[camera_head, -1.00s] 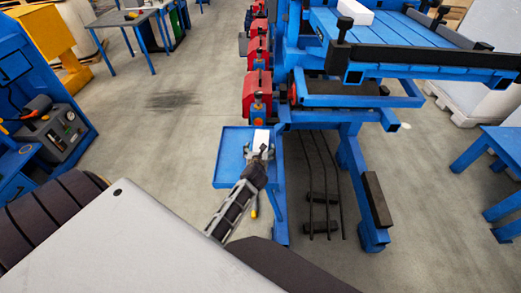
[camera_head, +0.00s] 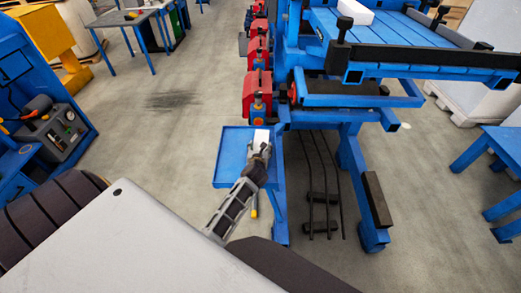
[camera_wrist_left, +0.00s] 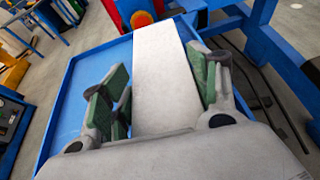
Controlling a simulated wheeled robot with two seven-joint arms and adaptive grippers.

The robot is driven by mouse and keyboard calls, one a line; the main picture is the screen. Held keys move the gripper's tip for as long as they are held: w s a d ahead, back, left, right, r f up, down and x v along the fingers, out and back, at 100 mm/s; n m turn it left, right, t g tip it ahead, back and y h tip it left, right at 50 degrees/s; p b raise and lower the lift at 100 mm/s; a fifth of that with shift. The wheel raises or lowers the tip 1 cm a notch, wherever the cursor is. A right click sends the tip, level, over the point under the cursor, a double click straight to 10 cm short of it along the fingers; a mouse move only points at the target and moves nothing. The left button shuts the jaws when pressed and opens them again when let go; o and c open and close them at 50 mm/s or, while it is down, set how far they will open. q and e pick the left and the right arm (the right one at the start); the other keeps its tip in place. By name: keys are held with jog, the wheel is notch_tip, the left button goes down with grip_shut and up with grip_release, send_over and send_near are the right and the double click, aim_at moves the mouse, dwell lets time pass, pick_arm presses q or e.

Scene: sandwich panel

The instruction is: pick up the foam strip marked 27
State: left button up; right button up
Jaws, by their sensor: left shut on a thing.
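A white foam strip (camera_head: 260,136) is at the small blue tray (camera_head: 231,158) on the side of the blue machine. No number can be read on it. My left gripper (camera_head: 259,152) reaches over the tray and is shut on the strip's near part. In the left wrist view the strip (camera_wrist_left: 161,70) runs away from me between the green-padded fingers of the gripper (camera_wrist_left: 162,88). Its near end is hidden by the gripper body. I cannot tell whether it is clear of the tray (camera_wrist_left: 78,95). My right gripper is not in view.
Red units (camera_head: 257,93) stand just behind the tray along the blue machine frame (camera_head: 350,150). Another white block (camera_head: 355,11) lies on the machine's top. A yellow-handled tool (camera_head: 254,212) shows below the tray edge. Open floor (camera_head: 175,130) lies to the left.

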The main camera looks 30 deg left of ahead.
pick_arm(q)
jog(key=shift+f, duration=0.1)
jog(key=shift+c, duration=1)
notch_tip(320, 180, up, 9)
jog(key=shift+r+p, duration=0.1)
jog(key=shift+p, duration=0.35)
jog(key=shift+r, duration=0.45)
